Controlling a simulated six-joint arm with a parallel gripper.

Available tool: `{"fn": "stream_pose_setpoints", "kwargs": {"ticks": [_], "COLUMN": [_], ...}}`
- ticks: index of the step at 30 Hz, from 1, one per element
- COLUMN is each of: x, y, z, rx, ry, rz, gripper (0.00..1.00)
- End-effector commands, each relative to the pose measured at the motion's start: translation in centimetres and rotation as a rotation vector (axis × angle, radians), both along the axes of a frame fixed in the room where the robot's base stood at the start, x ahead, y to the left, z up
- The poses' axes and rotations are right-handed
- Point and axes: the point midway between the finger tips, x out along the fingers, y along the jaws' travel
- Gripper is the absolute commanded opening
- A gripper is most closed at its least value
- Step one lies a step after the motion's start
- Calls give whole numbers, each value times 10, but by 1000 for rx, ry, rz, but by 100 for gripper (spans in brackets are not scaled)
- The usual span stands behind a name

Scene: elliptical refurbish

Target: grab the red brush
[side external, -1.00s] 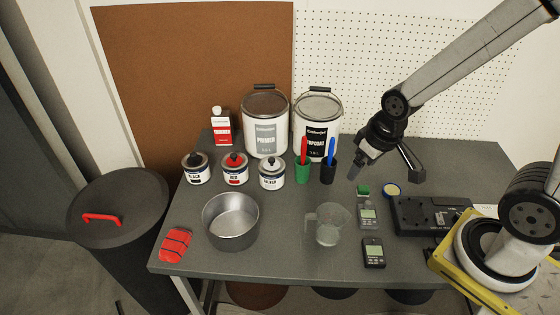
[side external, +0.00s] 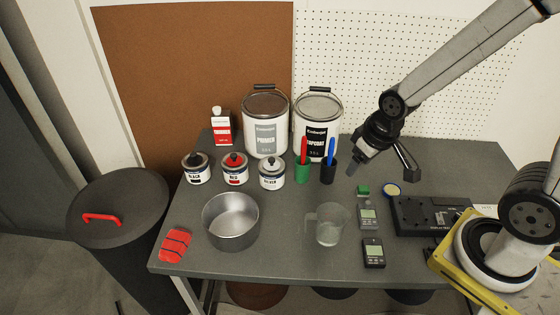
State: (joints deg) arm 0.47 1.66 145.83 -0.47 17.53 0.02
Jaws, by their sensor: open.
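The red brush (side external: 304,148) stands upright in a green cup (side external: 302,174) near the middle back of the grey table. Only its red upper part shows; the lower part is hidden in the cup. My gripper (side external: 378,162) is open and empty above the table, to the right of the brush and apart from it. A blue brush (side external: 331,150) stands in a black cup (side external: 328,173) between the red brush and my gripper.
Primer (side external: 265,127) and topcoat (side external: 317,128) buckets stand right behind the cups. In front are a metal pan (side external: 231,222) and a clear measuring jug (side external: 328,225). The table is bare between jug and cups.

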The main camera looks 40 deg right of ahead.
Motion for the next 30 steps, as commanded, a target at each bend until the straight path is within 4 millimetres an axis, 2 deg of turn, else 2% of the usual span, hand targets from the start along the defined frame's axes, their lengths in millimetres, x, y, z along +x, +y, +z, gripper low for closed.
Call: {"fn": "stream_pose_setpoints", "kwargs": {"ticks": [5, 18, 24, 30], "x": [27, 120, 153, 177], "y": [-9, -43, -59, -73], "z": [-10, -51, -72, -94], "rx": [-11, -38, -38, -29], "ry": [-73, -387, -536, -685], "rz": [-5, -3, 1, 5], "gripper": [66, 66, 66, 66]}}
